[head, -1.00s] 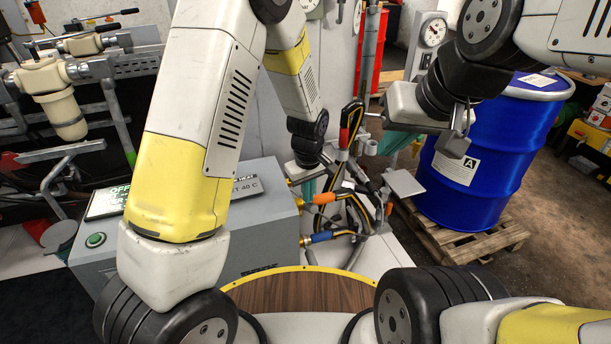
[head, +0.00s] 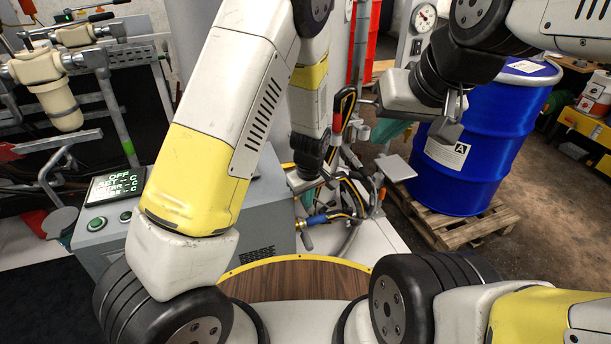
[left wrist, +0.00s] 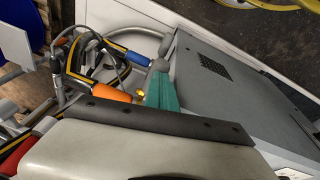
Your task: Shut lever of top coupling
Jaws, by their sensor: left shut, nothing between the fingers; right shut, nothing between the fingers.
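Several hoses with coloured sleeves cluster beside the grey heater unit. A red sleeve (head: 337,122) is highest in the head view, and a blue sleeve (head: 315,220) is low. The orange sleeve (left wrist: 113,95) shows in the left wrist view near the blue one (left wrist: 125,55); in the head view my left arm covers it. My left gripper (head: 322,181) is shut and empty, in front of the hose cluster; its fingertips are mostly hidden. I cannot make out the top coupling's lever or its position. My right gripper (head: 453,122) is shut and empty, in front of the blue drum.
The blue drum (head: 490,130) stands on a wooden pallet (head: 460,225) at right. The grey heater unit (head: 265,220) with a lit display (head: 115,185) is left of the hoses. A pipe rig with a cream filter (head: 50,90) stands at far left. Open floor lies right of the pallet.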

